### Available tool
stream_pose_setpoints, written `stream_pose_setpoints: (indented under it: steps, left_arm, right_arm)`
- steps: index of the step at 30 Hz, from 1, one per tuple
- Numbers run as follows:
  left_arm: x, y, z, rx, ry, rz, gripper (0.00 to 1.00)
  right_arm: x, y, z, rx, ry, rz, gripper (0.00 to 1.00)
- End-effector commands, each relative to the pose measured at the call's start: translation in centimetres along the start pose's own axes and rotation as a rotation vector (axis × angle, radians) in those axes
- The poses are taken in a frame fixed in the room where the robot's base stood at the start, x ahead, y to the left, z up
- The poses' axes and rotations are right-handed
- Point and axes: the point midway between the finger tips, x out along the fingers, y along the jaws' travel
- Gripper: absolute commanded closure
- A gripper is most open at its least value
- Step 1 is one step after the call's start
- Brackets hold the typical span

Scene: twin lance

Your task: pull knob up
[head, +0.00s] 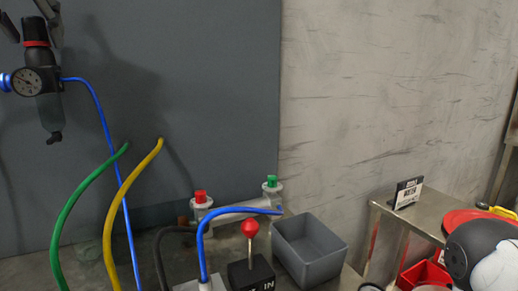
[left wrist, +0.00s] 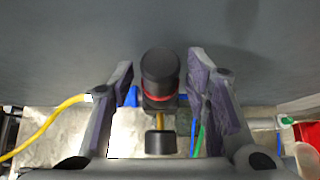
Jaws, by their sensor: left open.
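The black knob (head: 35,28) sits on top of an air regulator at the upper left of the head view, with a red ring (head: 36,43) below it. The regulator has a round gauge (head: 27,81) and a grey bowl underneath. In the left wrist view the knob (left wrist: 160,68) stands between the fingers of my left gripper (left wrist: 163,80). The gripper is open, with a gap on both sides of the knob. In the head view only the fingers of my left gripper (head: 32,20) show, at the top edge. My right gripper is not in view.
A dark grey panel (head: 200,90) stands behind the regulator. A blue hose (head: 98,105) runs from it; green (head: 75,195) and yellow (head: 122,195) hoses are below. A red-ball lever (head: 250,229), a grey bin (head: 309,250) and a metal table (head: 420,213) are lower right.

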Motion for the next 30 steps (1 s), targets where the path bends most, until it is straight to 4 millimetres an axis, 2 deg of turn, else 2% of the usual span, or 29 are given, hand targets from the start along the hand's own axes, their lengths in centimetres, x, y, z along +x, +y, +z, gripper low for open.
stream_pose_setpoints:
  steps: [4,9,10,30]
  left_arm:
    - [0.0,0.0,0.0,0.0,0.0,0.0,0.59]
    - [-0.01,-0.01,0.0,0.0,0.0,0.0,0.97]
    - [-0.01,0.0,0.0,0.0,0.0,0.0,1.0]
    - [-0.51,0.08,0.63,-0.001,-0.001,0.002,1.0]
  right_arm:
    - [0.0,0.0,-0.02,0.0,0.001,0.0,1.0]
    - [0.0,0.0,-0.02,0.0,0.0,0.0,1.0]
    - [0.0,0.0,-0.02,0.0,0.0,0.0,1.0]
    - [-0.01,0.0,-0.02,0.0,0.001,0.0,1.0]
